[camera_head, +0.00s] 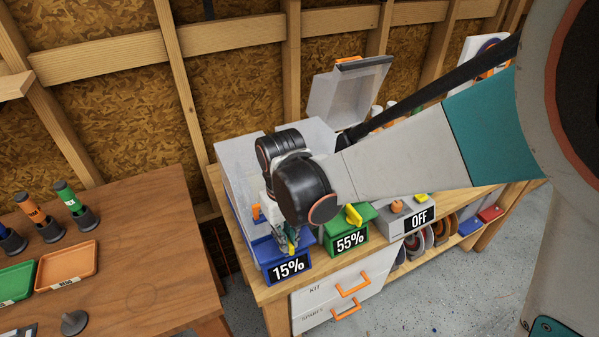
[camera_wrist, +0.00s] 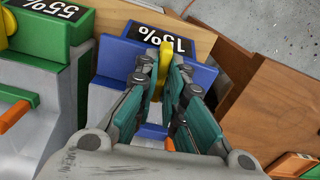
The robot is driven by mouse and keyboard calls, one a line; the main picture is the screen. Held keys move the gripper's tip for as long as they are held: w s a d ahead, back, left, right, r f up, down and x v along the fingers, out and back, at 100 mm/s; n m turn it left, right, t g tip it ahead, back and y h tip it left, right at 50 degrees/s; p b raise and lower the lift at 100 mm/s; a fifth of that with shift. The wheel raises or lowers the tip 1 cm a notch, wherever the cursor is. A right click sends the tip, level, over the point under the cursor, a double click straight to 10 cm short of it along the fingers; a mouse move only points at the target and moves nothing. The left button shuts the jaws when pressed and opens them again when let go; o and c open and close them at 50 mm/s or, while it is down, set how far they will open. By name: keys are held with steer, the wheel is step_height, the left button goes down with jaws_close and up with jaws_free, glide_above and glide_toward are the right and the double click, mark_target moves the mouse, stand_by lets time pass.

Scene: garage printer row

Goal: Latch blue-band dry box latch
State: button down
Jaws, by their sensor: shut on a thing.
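The blue-band dry box (camera_head: 265,252) stands at the left end of the bench and bears a 15% label. In the wrist view its blue band (camera_wrist: 114,60) and the 15% label lie ahead of my gripper. A yellow latch (camera_wrist: 165,62) is on the front of the blue band. My gripper (camera_wrist: 168,75) reaches down to the latch, with its fingers on either side of it, shut on it. In the head view my wrist hides much of this box, and my gripper (camera_head: 288,240) shows only in part.
A green-band box (camera_head: 338,238) with a 55% label stands close beside it, and a grey box (camera_head: 408,218) marked OFF is farther right. A raised clear lid (camera_head: 345,95) stands behind.

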steer(key=shift+m, duration=0.5)
steer(key=c, duration=2)
jaws_free()
steer(key=shift+o, duration=0.2)
